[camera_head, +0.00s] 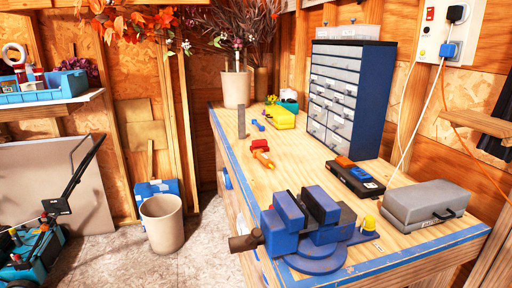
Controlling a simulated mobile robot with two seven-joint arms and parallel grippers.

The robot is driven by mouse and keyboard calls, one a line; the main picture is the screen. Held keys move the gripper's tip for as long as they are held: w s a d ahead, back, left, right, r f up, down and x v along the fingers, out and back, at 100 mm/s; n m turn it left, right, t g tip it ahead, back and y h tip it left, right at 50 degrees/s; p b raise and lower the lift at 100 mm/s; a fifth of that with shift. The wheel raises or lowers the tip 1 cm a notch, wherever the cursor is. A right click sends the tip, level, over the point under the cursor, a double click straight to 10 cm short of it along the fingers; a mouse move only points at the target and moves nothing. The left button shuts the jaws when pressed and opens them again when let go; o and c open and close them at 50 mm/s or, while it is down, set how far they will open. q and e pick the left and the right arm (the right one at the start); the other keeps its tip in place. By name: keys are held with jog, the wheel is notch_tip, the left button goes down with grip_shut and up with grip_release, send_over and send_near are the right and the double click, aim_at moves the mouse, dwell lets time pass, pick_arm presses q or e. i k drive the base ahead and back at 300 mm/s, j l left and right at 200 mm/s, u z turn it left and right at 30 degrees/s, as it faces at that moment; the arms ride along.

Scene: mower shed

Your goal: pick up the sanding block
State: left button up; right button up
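I cannot tell for sure which thing is the sanding block. A small red block-like object (260,145) lies on the wooden workbench (305,165), just behind an orange-handled tool (263,159). A black case (355,181) further right has an orange piece (345,162) and a blue piece on top. A yellow object (281,118) lies further back on the bench. Neither of my grippers is in view.
A blue vise (300,228) takes up the bench's front corner. A grey case (424,203) is at the right, a drawer cabinet (345,100) behind. A bin (162,222) and mower (30,250) stand on the floor. The bench middle is fairly clear.

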aim_at(261, 143)
jog(key=i+j, duration=0.1)
jog(key=j, duration=0.2)
jog(key=i+j, duration=0.1)
jog(key=j, duration=0.2)
jog(key=i+j+z, duration=0.1)
jog(key=j, duration=0.2)
jog(key=i+j, duration=0.15)
jog(key=j, duration=0.15)
jog(key=i+j+z, duration=0.15)
jog(key=j, duration=0.15)
jog(key=i+j, duration=0.1)
jog(key=j, duration=0.2)
jog(key=i+j+z, duration=0.3)
jog(key=i+j, duration=0.4)
jog(key=j, duration=0.1)
